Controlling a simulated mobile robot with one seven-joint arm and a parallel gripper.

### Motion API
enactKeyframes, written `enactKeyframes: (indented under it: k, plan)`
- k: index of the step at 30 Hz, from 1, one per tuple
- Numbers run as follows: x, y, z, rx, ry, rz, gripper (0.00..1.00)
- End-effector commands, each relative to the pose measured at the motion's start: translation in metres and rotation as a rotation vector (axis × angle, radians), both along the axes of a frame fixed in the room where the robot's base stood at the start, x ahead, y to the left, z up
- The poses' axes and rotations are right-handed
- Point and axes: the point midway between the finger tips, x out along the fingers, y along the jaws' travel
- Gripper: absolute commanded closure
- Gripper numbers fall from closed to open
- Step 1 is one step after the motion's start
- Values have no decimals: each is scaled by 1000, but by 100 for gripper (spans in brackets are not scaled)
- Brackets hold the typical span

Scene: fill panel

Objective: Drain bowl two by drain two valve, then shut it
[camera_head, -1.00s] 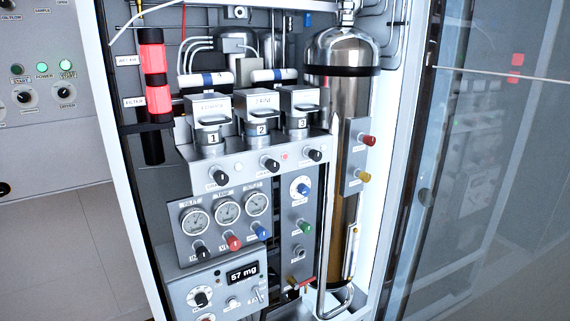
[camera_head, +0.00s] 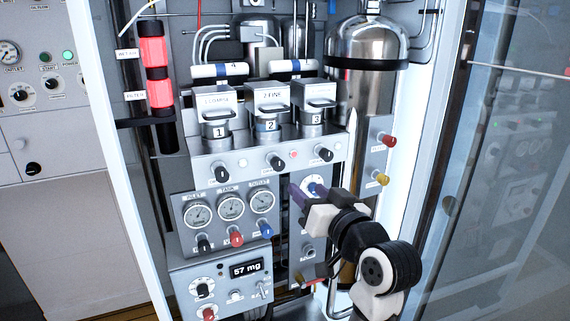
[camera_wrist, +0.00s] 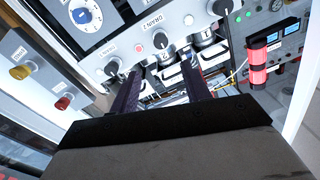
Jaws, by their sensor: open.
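The drain two valve is a black knob (camera_head: 275,160) with a pale pointer mark, on the grey front strip below bowl two (camera_head: 268,125). The bowl is a metal cup labelled 2, under a grey block. Its liquid level cannot be made out. My gripper (camera_head: 304,195) is open and empty, below and right of this knob in the head view. In the wrist view, the picture is turned over, and the drain two knob (camera_wrist: 169,52) shows beyond and between the two dark fingers (camera_wrist: 160,80), apart from them. Which position the knob is set to cannot be told.
Similar knobs stand left (camera_head: 222,171) and right (camera_head: 324,153) of drain two, with a red lamp (camera_head: 294,154) between. A blue dial (camera_head: 313,187) lies behind my gripper. Gauges (camera_head: 231,206), a 57 mg display (camera_head: 246,269), a steel cylinder (camera_head: 365,60) and a glass door (camera_head: 510,170) surround this.

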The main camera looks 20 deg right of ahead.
Motion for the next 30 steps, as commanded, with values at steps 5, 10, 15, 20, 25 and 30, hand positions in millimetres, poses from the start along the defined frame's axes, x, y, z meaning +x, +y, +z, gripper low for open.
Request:
enactKeyframes:
  k: [5,10,15,20,25,30]
  plan:
    - [32,4,3,2,2,5,53]
    - [70,8,4,2,2,5,53]
    - [102,10,3,0,1,3,53]
    - [121,11,2,-1,0,1,53]
    - [129,12,1,-2,-1,0,53]
    - [130,12,0,-2,-1,1,53]
